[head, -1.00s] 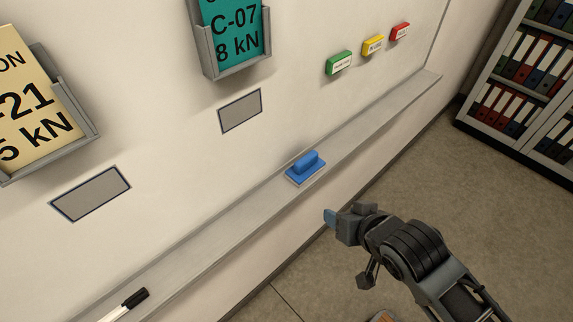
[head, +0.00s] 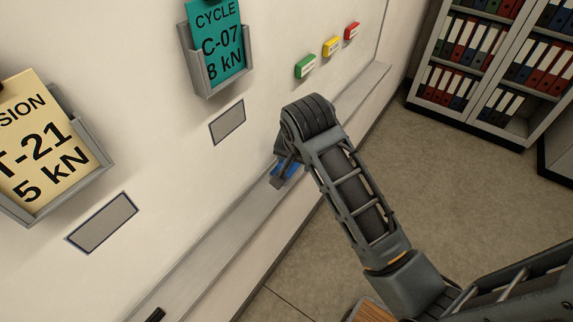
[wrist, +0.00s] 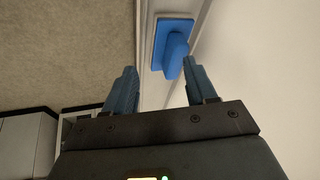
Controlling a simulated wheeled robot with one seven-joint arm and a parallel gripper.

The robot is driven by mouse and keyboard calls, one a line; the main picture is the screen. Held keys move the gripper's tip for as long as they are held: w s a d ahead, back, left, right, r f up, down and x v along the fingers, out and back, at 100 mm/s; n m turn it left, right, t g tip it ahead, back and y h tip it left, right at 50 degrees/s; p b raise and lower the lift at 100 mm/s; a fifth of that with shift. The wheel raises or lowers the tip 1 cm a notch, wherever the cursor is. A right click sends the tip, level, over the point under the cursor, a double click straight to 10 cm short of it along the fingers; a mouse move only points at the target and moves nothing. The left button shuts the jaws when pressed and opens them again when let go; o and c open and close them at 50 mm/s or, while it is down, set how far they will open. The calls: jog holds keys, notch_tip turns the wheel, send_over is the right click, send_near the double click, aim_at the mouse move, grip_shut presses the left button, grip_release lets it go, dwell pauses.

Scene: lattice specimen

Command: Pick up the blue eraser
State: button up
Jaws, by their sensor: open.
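The blue eraser (wrist: 168,30) lies on the narrow ledge below the board, its raised handle toward my gripper in the wrist view. In the head view only small parts of the eraser (head: 292,170) show beside my arm. My gripper (wrist: 159,68) is open and empty. Its two blue-grey fingers point at the eraser. The handle's near end lies close to the right fingertip, and the left finger is farther off. I cannot tell whether the right finger touches it. In the head view my arm hides most of the gripper.
The ledge (head: 222,240) runs along the wall board. A black marker end (head: 155,315) shows at lower left. Green (head: 305,66), yellow (head: 332,46) and red (head: 352,31) blocks sit on the board above. A binder shelf (head: 470,115) stands at right. The floor between is clear.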

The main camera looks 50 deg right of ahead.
jog(key=w+d+r+m, duration=0.1)
jog(key=w+d+r+m+g+y, duration=0.1)
jog(key=shift+w+r+m+g, duration=0.1)
jog(key=shift+w+m+g, duration=0.2)
jog(key=shift+w, duration=0.05)
jog(key=shift+a+p+x, duration=0.25)
jog(key=shift+x, duration=1.15)
jog(key=shift+a+p+x, duration=0.2)
jog(key=shift+x, duration=1.15)
jog(key=shift+c, duration=0.2)
grip_shut()
